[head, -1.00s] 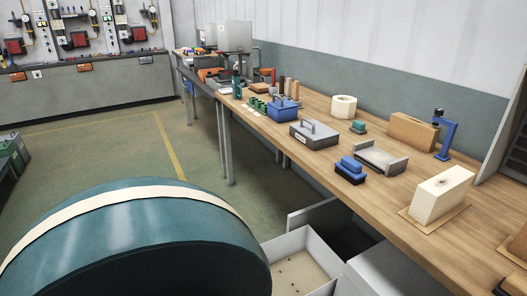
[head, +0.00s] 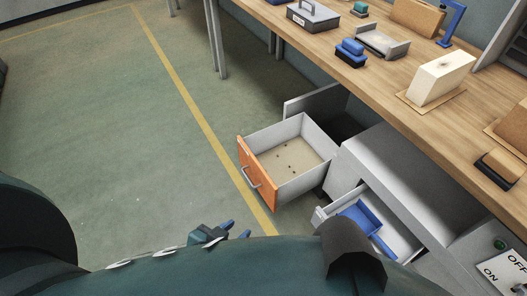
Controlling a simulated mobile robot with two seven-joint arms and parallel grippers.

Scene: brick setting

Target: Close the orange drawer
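The orange drawer (head: 259,174) is pulled out under the workbench, with its orange front and grey bar handle facing left. Its light inside (head: 292,158) holds a few small dark specks. My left gripper (head: 236,231) shows low in the picture, below and left of the drawer front and apart from it. Its two blue fingertips appear spread, with nothing between them. The rest of my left arm is partly hidden behind my own body. My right gripper does not show.
A second drawer (head: 319,216) to the right is also out and holds a blue tray (head: 359,217). The wooden workbench (head: 395,85) overhangs at the upper right. The green floor (head: 120,130) with a yellow line is clear on the left.

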